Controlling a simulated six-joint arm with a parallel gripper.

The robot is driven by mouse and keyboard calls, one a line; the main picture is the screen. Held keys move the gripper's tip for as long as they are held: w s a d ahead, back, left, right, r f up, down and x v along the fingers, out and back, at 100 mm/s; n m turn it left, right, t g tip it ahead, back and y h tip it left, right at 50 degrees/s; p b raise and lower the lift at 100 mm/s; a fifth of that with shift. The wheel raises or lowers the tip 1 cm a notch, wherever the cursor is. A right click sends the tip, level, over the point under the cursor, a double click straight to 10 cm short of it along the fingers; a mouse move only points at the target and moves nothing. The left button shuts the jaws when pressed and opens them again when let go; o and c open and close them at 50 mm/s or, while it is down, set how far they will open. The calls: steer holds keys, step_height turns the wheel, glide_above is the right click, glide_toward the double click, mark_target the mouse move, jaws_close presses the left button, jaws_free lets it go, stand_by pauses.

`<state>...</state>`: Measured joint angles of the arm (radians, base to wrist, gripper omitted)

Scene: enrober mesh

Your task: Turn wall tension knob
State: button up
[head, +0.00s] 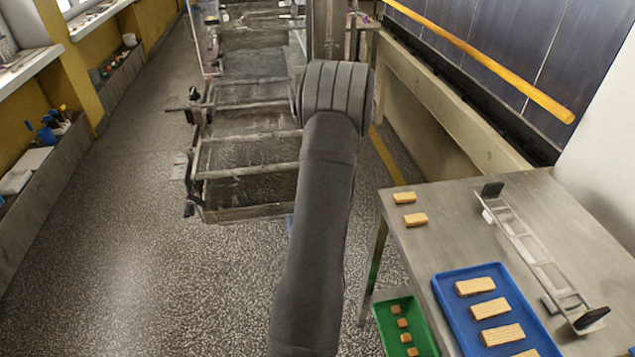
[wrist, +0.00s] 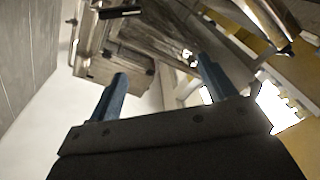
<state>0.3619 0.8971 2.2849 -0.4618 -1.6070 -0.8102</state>
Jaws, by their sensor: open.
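My gripper (wrist: 162,66) shows in the wrist view as two blue fingers spread wide apart, with nothing between them. In the head view it is hidden beyond my dark arm, which reaches up the middle of the picture. The metal mesh machine (head: 250,95) stands on the floor behind and left of my arm. Metal parts of a machine (wrist: 150,55) show past the fingertips in the wrist view, apart from them. A dark bar-like part (wrist: 120,13) is at the top left there. I cannot make out for certain which part is the wall tension knob.
A steel table (head: 440,235) at the right holds a blue tray (head: 447,303) of wafer bars, two loose bars and a metal rack (head: 535,255). A green tray (head: 385,318) sits lower beside it. A yellow rail (head: 490,55) runs along the right wall. The speckled floor at left is clear.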

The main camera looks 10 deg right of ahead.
steer(key=s+d+f+m+h, duration=0.1)
steer(key=s+d+m+h, duration=0.15)
steer(key=s+d, duration=0.3)
steer(key=shift+m+y, duration=0.35)
steer(key=shift+m, duration=0.1)
steer(key=w, duration=1.8)
steer(key=shift+d, duration=0.2)
steer(key=c, duration=1)
steer(key=shift+m, duration=0.3)
steer(key=m, duration=0.6)
steer(key=shift+d, duration=0.1)
steer(key=m, duration=0.7)
steer(key=shift+d, duration=0.1)
steer(key=shift+m, duration=0.3)
